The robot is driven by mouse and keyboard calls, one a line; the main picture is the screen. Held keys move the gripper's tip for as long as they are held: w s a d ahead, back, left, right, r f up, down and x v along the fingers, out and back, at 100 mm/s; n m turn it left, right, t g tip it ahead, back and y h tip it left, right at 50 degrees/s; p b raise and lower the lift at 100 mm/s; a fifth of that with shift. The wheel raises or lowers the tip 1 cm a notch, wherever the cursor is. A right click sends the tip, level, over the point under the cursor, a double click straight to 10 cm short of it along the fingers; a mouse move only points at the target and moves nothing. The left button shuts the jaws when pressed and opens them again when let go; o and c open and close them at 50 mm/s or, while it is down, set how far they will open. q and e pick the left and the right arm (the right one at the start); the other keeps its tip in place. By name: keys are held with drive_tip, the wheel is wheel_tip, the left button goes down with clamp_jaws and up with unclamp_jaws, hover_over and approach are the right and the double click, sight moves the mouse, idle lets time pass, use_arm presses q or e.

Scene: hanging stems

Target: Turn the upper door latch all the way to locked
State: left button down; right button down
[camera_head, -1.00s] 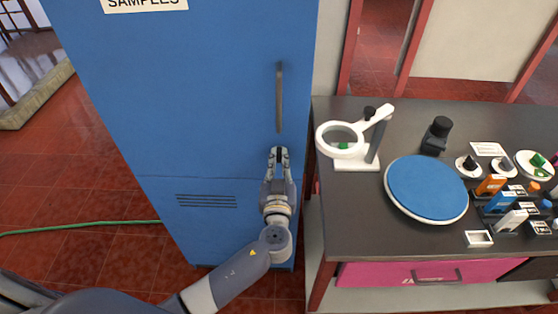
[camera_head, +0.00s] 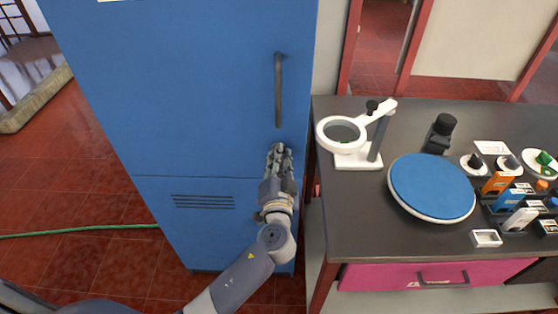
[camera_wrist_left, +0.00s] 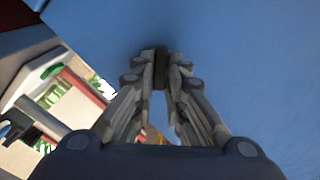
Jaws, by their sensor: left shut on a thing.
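The tall blue cabinet (camera_head: 190,80) fills the left of the head view, with a vertical dark handle (camera_head: 278,90) on its door. My left gripper (camera_head: 278,152) is against the cabinet front just below that handle. In the left wrist view its fingers (camera_wrist_left: 162,76) are shut on a small dark piece, which I take to be the upper door latch (camera_wrist_left: 161,58), standing out from the blue door. The latch is hidden behind the fingers in the head view, so I cannot tell its exact angle. My right gripper is not in view.
A dark bench (camera_head: 350,225) stands close on the right, carrying a white magnifier stand (camera_head: 358,160), a round blue-topped plate (camera_head: 431,187) and several small items. A pink drawer (camera_head: 370,274) is in its front. A green hose (camera_head: 80,231) lies on the red floor at left.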

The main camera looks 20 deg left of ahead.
use_arm(q)
drive_tip(key=shift+d+f+m+p, duration=0.1)
drive_tip(key=shift+m+p, duration=0.15)
drive_tip(key=shift+m, duration=2.2)
drive_tip(key=shift+f+m+p, duration=0.1)
drive_tip(key=shift+m+p, duration=0.15)
drive_tip(key=shift+m, duration=2.2)
drive_tip(key=c, duration=1.6)
unclamp_jaws()
drive_tip(key=v, duration=1.2)
